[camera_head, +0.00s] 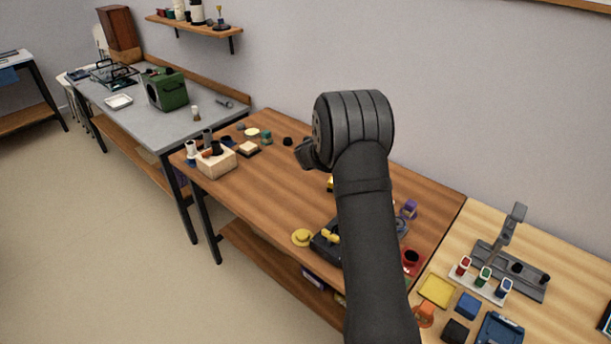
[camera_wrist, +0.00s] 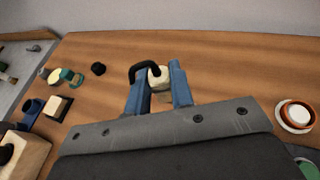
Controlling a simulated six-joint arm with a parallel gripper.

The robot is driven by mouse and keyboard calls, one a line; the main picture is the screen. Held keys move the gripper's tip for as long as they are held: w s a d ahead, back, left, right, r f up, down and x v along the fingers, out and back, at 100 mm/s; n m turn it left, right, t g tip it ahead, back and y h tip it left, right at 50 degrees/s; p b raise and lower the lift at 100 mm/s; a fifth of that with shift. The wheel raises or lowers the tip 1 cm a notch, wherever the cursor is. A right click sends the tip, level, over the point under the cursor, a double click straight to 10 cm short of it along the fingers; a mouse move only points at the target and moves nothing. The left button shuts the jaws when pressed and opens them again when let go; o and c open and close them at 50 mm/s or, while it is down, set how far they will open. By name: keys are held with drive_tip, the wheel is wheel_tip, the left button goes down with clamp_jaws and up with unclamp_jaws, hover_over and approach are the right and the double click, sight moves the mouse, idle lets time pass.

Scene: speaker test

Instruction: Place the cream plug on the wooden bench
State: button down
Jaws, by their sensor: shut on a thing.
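The cream plug (camera_wrist: 158,79) is between the blue fingers of my gripper (camera_wrist: 159,69) in the wrist view. A black curved piece (camera_wrist: 143,70) arches over its left side. The wooden bench (camera_wrist: 235,75) spreads below and beyond it; whether the plug touches the bench or hangs above it I cannot tell. In the head view the brown wooden bench (camera_head: 275,205) fills the middle, and my dark arm reaches over it. The plug and fingertips are hidden there behind my arm.
A pale block with holes (camera_head: 215,160) stands at the bench's left end. A yellow round piece (camera_head: 302,237) lies near the front edge. In the wrist view, a black knob (camera_wrist: 98,69) is left, and a white ringed piece (camera_wrist: 296,115) is right. Bench between them looks clear.

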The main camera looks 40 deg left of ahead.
drive_tip(key=s+a+f, duration=0.1)
drive_tip(key=a+f, duration=0.1)
drive_tip(key=a, duration=0.1)
drive_tip(key=s+a+f, duration=0.1)
drive_tip(key=a+f, duration=0.2)
drive_tip(key=a, duration=0.1)
drive_tip(key=s+a+f, duration=0.1)
drive_tip(key=a+f, duration=0.2)
drive_tip(key=a, duration=0.1)
drive_tip(key=shift+s, duration=0.4)
drive_tip(key=shift+f, duration=1.95)
drive_tip(key=shift+f, duration=0.1)
drive_tip(key=c, duration=1.6)
unclamp_jaws()
drive_tip(key=shift+f, duration=0.1)
drive_tip(key=shift+c, duration=0.2)
drive_tip(key=o, duration=0.4)
drive_tip(key=shift+s+r, duration=0.2)
drive_tip(key=shift+r, duration=0.15)
drive_tip(key=v, duration=1.1)
drive_tip(key=shift+s+d, duration=0.2)
drive_tip(key=shift+s, duration=0.05)
drive_tip(key=shift+w, duration=0.1)
